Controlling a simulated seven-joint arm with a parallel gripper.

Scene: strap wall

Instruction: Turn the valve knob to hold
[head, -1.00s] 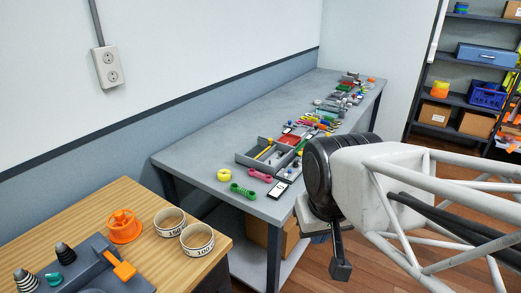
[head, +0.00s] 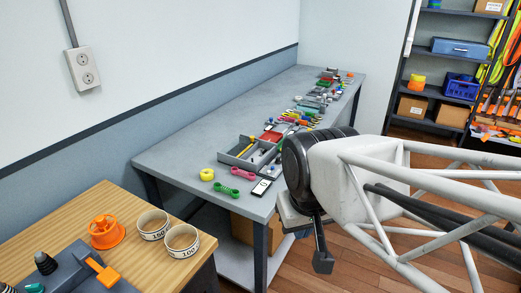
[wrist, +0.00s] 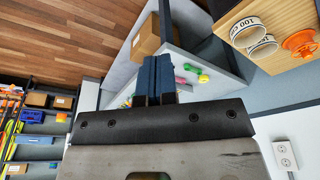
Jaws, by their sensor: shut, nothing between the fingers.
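No part that I can surely name as the valve knob shows. A dark grey device (head: 75,275) at the lower left of the head view has an orange lever (head: 103,271), a dark ribbed cone (head: 45,263) and a teal part (head: 34,288) cut by the lower edge. Any hold marking is not readable. My gripper's blue fingers (wrist: 156,78) are together and empty in the wrist view, pointing away from the device.
An orange spool (head: 107,230) and two white-rimmed cups (head: 183,240) stand on the wooden table (head: 75,215). The long grey bench (head: 180,150) carries trays and small parts. Shelves (head: 440,93) stand at the back right. Open floor lies right of the bench.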

